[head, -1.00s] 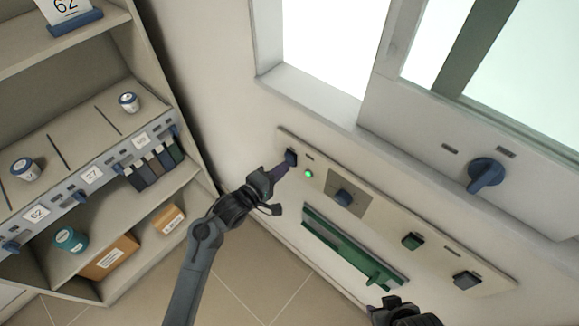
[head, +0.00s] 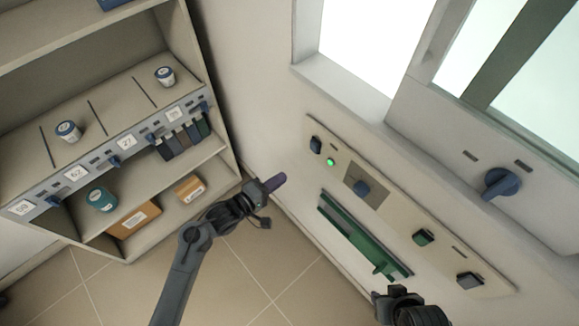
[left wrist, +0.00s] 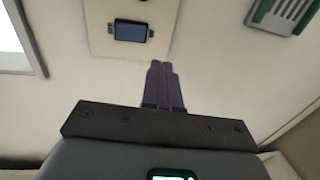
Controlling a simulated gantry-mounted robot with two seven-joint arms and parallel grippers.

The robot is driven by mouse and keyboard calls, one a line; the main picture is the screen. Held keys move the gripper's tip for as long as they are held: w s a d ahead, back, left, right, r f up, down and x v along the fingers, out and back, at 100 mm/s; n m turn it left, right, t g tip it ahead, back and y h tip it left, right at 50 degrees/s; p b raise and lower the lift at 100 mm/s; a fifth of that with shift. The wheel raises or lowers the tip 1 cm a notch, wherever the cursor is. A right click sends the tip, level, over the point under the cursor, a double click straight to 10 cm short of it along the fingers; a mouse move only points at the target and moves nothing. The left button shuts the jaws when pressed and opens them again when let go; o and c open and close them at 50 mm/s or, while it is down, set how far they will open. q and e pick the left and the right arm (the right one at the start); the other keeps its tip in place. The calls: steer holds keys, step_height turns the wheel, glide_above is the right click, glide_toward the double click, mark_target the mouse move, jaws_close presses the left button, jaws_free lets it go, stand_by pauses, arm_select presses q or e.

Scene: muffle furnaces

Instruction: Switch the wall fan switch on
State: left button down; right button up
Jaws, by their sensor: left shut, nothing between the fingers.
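A blue rocker switch (head: 315,144) sits at the upper left end of the beige wall panel (head: 390,215). A small green lamp (head: 330,162) glows beside it. The rocker also shows in the left wrist view (left wrist: 130,31), set in its plate with small marks at both sides. No readable label tells which control is the fan's. My left gripper (head: 276,182) is shut and empty, its purple fingers pointing towards the wall, below and left of the rocker and apart from it. The fingers (left wrist: 164,75) show in the left wrist view. My right gripper (head: 385,295) shows partly at the bottom; its fingers are unclear.
A larger blue knob (head: 502,183) is at the right. Shelves (head: 100,130) stand left, with floor between.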

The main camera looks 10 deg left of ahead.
arm_select(q)
steer(key=shift+s+a+f, duration=0.2)
steer(key=shift+s+a, duration=0.75)
steer(key=shift+s, duration=0.15)
steer(key=shift+f, duration=0.1)
